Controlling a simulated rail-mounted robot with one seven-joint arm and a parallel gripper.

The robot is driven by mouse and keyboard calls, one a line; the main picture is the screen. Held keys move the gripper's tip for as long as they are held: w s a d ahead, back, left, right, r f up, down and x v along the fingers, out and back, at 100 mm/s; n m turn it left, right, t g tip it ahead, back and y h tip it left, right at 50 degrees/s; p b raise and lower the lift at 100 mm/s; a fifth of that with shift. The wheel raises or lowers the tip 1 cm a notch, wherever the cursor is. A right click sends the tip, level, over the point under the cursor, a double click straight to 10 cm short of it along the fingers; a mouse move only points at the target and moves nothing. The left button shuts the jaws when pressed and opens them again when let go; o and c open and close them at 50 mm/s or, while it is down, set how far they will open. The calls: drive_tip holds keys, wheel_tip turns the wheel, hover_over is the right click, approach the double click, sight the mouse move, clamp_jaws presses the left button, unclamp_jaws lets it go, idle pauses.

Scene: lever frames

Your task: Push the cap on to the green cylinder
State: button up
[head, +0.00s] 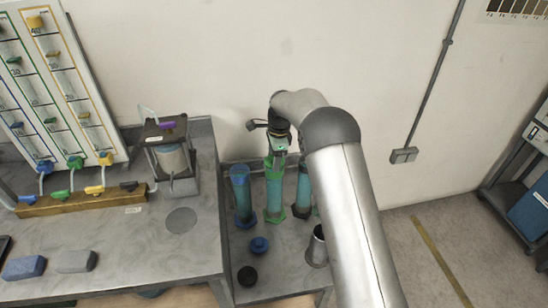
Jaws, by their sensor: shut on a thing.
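The green cylinder (274,195) stands upright on the lower grey bench, the middle one of a row of three, on a green foot. My gripper (277,154) is straight above its top, shut on what looks like the green cap (275,162). The cap is at the cylinder's mouth. Whether it is seated, or only touching or just above the rim, I cannot tell. The fingers are small and partly hidden by the gripper body.
A blue cylinder (241,195) stands close at left; a dark-topped teal cylinder (303,190) stands at right, partly behind my arm. A blue cap (259,245), a black cap (247,276) and a metal cup (317,249) are in front. The wall is close behind.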

idle(0.3)
drive_tip(key=o, duration=1.4)
drive_tip(key=shift+c, duration=0.2)
drive_tip(key=shift+r+p, duration=2.1)
drive_tip(key=shift+r, duration=1.45)
clamp_jaws()
